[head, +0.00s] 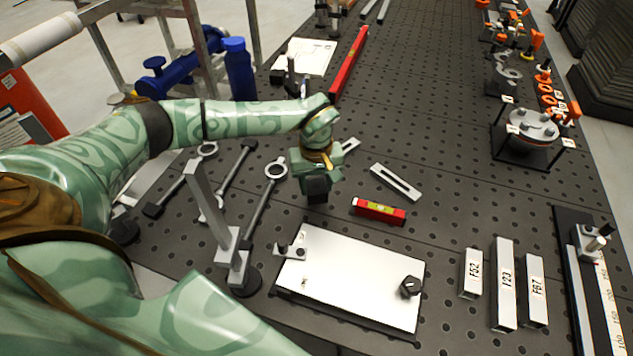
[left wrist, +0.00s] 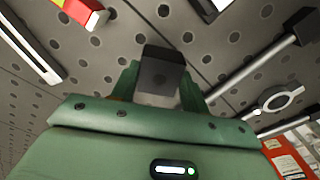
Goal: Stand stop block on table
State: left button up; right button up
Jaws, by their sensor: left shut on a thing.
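My left gripper (head: 315,176) is shut on a dark grey block, the stop block (head: 317,191), and points down above the perforated table (head: 450,190). In the left wrist view the stop block (left wrist: 160,74) sits between the two green fingers of my left gripper (left wrist: 160,92). I cannot tell whether the block's underside touches the table. My right gripper is not in view.
A red level (head: 379,211) and a slotted bar (head: 396,182) lie to the right of the gripper. A white plate (head: 350,278) lies in front. Labelled blocks (head: 504,284) stand at front right. The table's middle right is clear.

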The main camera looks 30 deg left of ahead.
pick_arm(q)
jog(key=shift+f+b, duration=0.65)
jog(key=shift+f, duration=0.75)
jog(key=o, duration=1.4)
jog(key=shift+c, duration=0.2)
jog(key=shift+r, duration=0.1)
notch_tip(320, 180, up, 7)
jog(key=p, duration=0.6)
jog(key=shift+p, duration=0.35)
